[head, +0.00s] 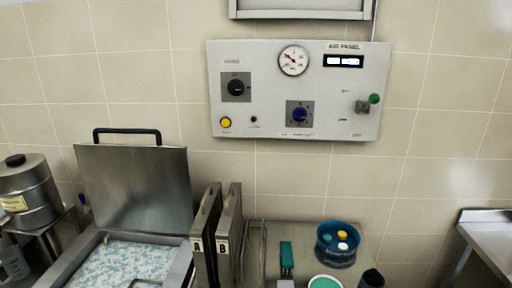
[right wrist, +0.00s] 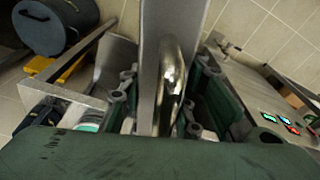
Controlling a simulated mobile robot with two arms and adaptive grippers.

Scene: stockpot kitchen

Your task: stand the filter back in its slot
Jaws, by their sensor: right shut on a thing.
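In the right wrist view, my right gripper (right wrist: 160,122) is shut around a shiny curved metal handle (right wrist: 172,75) beside a flat grey metal panel (right wrist: 150,45); I take this to be the filter. Its lower end is hidden by the gripper. In the head view, two upright grey panels stand side by side at bottom centre, labelled A (head: 205,232) and B (head: 230,232). To their right is a thin wire rack (head: 256,240). I cannot tell which panel, if either, is the held one. Neither gripper is clearly visible in the head view.
Left of the panels is an open vat (head: 125,258) with bluish-white contents and a raised lid (head: 135,185). A blue tub (head: 336,247) with coloured caps and a teal object (head: 286,254) stand right of the rack. A control panel (head: 340,100) hangs on the wall.

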